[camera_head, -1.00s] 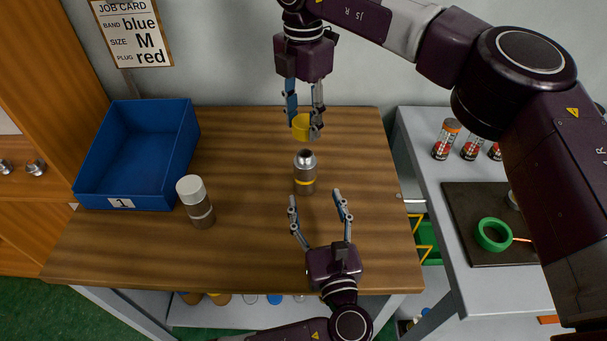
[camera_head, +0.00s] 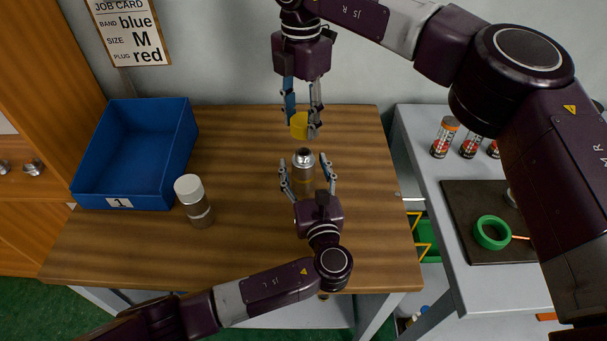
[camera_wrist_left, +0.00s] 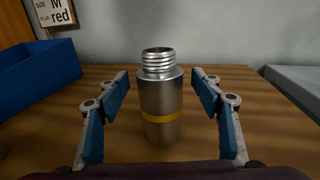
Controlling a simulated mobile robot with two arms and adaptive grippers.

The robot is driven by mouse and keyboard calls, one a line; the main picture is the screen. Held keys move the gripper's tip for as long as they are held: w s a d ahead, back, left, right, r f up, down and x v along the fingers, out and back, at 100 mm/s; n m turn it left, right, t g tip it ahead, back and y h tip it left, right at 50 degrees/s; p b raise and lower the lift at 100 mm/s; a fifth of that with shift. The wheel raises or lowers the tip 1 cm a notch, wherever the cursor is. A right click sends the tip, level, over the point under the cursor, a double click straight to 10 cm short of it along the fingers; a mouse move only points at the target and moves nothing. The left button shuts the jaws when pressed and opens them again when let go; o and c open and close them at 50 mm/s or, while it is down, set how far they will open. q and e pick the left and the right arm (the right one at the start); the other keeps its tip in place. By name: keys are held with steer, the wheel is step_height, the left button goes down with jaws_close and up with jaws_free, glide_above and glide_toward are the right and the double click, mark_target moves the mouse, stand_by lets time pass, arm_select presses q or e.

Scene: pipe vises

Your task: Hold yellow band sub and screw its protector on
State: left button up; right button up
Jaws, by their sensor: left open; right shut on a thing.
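The yellow band sub (camera_head: 303,170) is a silver cylinder standing upright on the wooden table, its threaded top bare. In the left wrist view the sub (camera_wrist_left: 161,100) shows its threads and yellow band. My left gripper (camera_head: 308,172) is open with its fingers on either side of the sub; in the left wrist view gaps show between the fingers and the sub. My right gripper (camera_head: 301,132) points down above and behind the sub, shut on the yellow protector (camera_head: 299,125). The protector is apart from the sub.
A silver sub with a white cap (camera_head: 192,200) stands to the left. A blue tray (camera_head: 118,203) marked 1 is at the back left. A job card (camera_head: 129,35) hangs on the wall.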

arm_select(q)
steer(key=shift+w+a, duration=0.15)
steer(key=shift+w, duration=0.5)
steer(key=shift+c, duration=0.4)
jaws_close()
